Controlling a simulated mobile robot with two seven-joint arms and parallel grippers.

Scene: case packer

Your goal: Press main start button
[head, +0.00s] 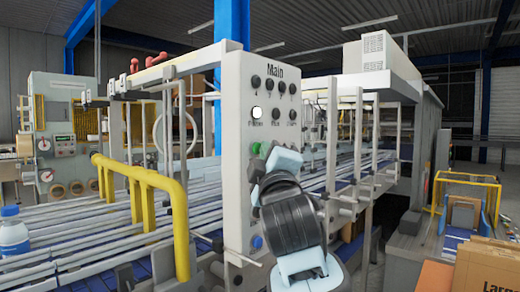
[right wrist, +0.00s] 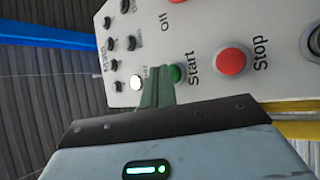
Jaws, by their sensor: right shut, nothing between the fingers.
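The white control panel (head: 237,190), marked Main, stands upright in the middle of the head view. Its green button (right wrist: 175,73), marked Start, shows in the right wrist view, with the red Stop button (right wrist: 230,62) beside it. My right gripper (right wrist: 158,74) is shut and empty, its fingertips at the edge of the green button; I cannot tell whether they touch it. In the head view the right gripper (head: 266,158) covers part of the panel's lower half, hiding the red button. My left gripper is not in view.
A white lit button (head: 257,113) and several black knobs sit on the upper panel. A yellow rail (head: 150,180) and a conveyor (head: 80,240) lie to the left, with a blue-capped bottle (head: 12,235). Cardboard boxes (head: 485,268) stand at the lower right.

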